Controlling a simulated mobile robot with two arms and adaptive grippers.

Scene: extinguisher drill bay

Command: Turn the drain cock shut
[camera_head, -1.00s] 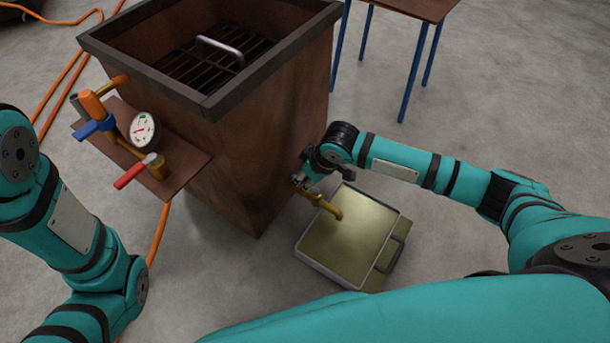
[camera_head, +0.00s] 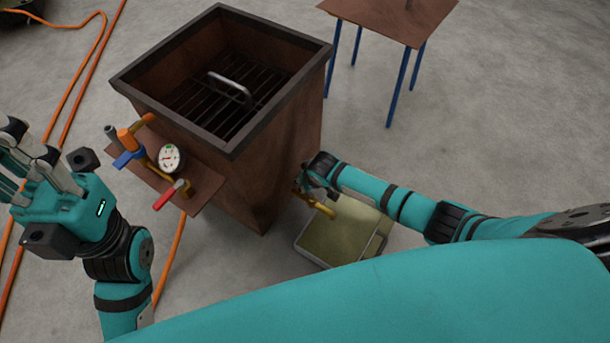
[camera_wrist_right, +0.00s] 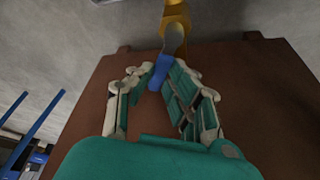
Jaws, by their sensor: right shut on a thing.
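The drain cock is a brass spout (camera_head: 327,210) low on the right side of the brown tank, above a shallow pan (camera_head: 345,236). In the right wrist view its brass pipe (camera_wrist_right: 176,20) is at the top. Its blue lever (camera_wrist_right: 160,73) sits between the fingers. My right gripper (camera_head: 311,194) is at the cock and shut on the lever; its fingers (camera_wrist_right: 158,85) hide part of it. In the head view the lever is hidden by the gripper. My left gripper (camera_head: 25,165) is raised at the left edge, away from the cock; its finger opening is unclear.
The brown tank (camera_head: 270,175) has a grate and a metal handle (camera_head: 231,88) inside. A side shelf (camera_head: 203,190) carries a gauge (camera_head: 169,157), a blue lever (camera_head: 124,158) and a red lever (camera_head: 164,199). A table (camera_head: 390,18) stands behind. Orange hoses (camera_head: 90,80) lie at left.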

